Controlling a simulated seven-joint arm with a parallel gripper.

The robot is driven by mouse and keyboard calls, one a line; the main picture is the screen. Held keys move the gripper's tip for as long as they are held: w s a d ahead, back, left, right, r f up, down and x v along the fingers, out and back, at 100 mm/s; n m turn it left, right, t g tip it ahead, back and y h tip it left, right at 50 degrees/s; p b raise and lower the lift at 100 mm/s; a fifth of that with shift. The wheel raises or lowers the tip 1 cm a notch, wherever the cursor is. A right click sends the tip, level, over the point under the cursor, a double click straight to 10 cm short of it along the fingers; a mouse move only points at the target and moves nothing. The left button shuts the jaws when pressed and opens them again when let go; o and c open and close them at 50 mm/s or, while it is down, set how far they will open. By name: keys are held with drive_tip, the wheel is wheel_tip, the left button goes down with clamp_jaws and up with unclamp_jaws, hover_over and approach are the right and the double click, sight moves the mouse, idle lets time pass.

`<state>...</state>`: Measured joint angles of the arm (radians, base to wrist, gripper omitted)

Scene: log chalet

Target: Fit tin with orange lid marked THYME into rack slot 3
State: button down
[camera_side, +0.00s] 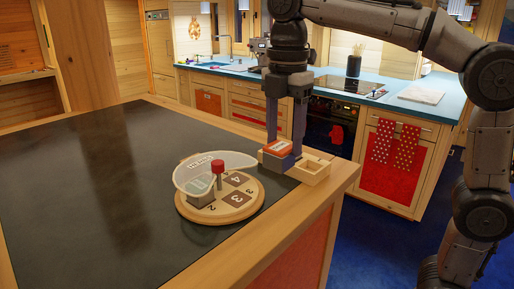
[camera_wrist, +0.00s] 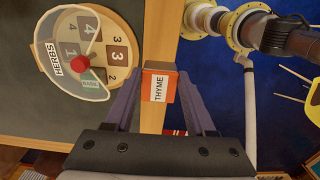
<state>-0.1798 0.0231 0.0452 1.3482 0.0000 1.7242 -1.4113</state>
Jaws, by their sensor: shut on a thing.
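My gripper (camera_side: 285,149) is shut on the tin with the orange lid (camera_side: 277,147). In the wrist view the tin (camera_wrist: 158,87) sits between the two fingers, its white label reading THYME. The round wooden rack (camera_side: 250,206) lies to the left of my gripper on the dark counter. Its dark square slot 3 (camera_side: 237,198) shows bare and uncovered; it also shows in the wrist view (camera_wrist: 118,55). A clear cover marked HERBS (camera_side: 196,170) lies over the rack's left part, with a red knob (camera_side: 218,167) at the middle. A tin (camera_side: 200,197) stands under the cover.
A small wooden box (camera_side: 316,168) with an open compartment sits at the counter's corner, right beside the held tin. I cannot tell whether the tin is clear of it. The dark counter (camera_side: 100,190) is free left of the rack.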

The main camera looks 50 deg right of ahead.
drive_tip(key=s+r, duration=0.2)
drive_tip(key=s, duration=0.2)
drive_tip(key=w+d+m, duration=0.3)
drive_tip(key=d+m, duration=0.4)
drive_tip(key=m, duration=0.2)
drive_tip(key=w+d+m, duration=0.3)
drive_tip(key=d+m, duration=0.4)
drive_tip(key=m, duration=0.2)
drive_tip(key=shift+m, duration=0.3)
drive_tip(key=w+d+f, duration=0.1)
drive_tip(key=w+f, duration=0.2)
drive_tip(key=w, duration=0.1)
drive_tip(key=w+d+f, duration=0.1)
drive_tip(key=w+f, duration=0.2)
drive_tip(key=w, duration=0.1)
drive_tip(key=w+d+f, duration=0.2)
drive_tip(key=w+f, duration=0.1)
drive_tip(key=w, duration=0.1)
drive_tip(key=shift+w+f, duration=0.2)
drive_tip(key=shift+f, duration=0.2)
drive_tip(key=shift+w+f, duration=0.2)
drive_tip(key=shift+f, duration=0.8)
drive_tip(key=shift+w+f, duration=0.15)
drive_tip(key=shift+f, duration=0.85)
drive_tip(key=shift+f, duration=0.15)
drive_tip(key=shift+c, duration=1.2)
unclamp_jaws()
